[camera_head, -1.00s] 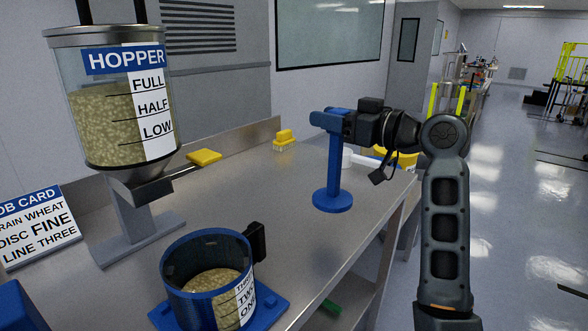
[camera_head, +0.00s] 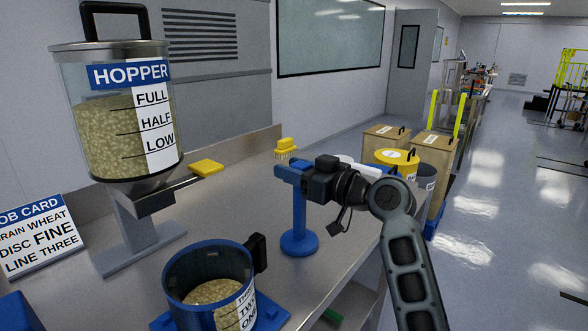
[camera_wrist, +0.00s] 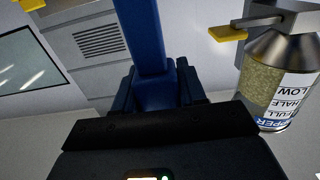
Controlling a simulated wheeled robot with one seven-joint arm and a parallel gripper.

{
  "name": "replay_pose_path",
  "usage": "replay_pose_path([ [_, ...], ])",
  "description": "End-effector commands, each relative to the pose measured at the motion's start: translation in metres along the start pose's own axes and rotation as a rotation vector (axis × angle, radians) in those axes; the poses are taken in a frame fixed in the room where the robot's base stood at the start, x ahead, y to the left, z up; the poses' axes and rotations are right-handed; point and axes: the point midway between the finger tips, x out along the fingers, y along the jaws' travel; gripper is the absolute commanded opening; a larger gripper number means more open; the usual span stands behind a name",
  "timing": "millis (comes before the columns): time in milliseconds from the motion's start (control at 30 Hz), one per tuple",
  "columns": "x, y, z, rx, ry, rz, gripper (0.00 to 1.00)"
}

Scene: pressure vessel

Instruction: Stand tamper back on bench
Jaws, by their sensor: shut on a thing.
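The blue tamper (camera_head: 300,215) has a round flat foot and an upright post. It stands upright over the steel bench (camera_head: 225,215), near its right edge. I cannot tell whether the foot touches the bench top or hangs just above it. My gripper (camera_head: 290,173) reaches in from the right and is shut on the upper part of the tamper. In the wrist view, the tamper's blue post (camera_wrist: 148,40) runs between the dark fingers of my gripper (camera_wrist: 156,92). The foot is out of sight in that view.
A blue-rimmed pot (camera_head: 210,285) of grain stands in front on the left. The hopper (camera_head: 120,110) and job card (camera_head: 40,235) are farther left. Bins (camera_head: 398,157) stand beyond the bench's right edge.

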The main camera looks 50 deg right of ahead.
Motion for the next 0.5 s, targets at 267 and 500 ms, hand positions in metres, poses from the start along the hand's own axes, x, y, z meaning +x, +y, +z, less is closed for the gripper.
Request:
replay_pose_path([
  [267, -0.0001, 0.0002, 0.0029, -0.001, 0.002, 0.0, 0.0],
  [500, -0.0001, 0.0003, 0.0023, 0.0, 0.0, 0.0, 0.62],
])
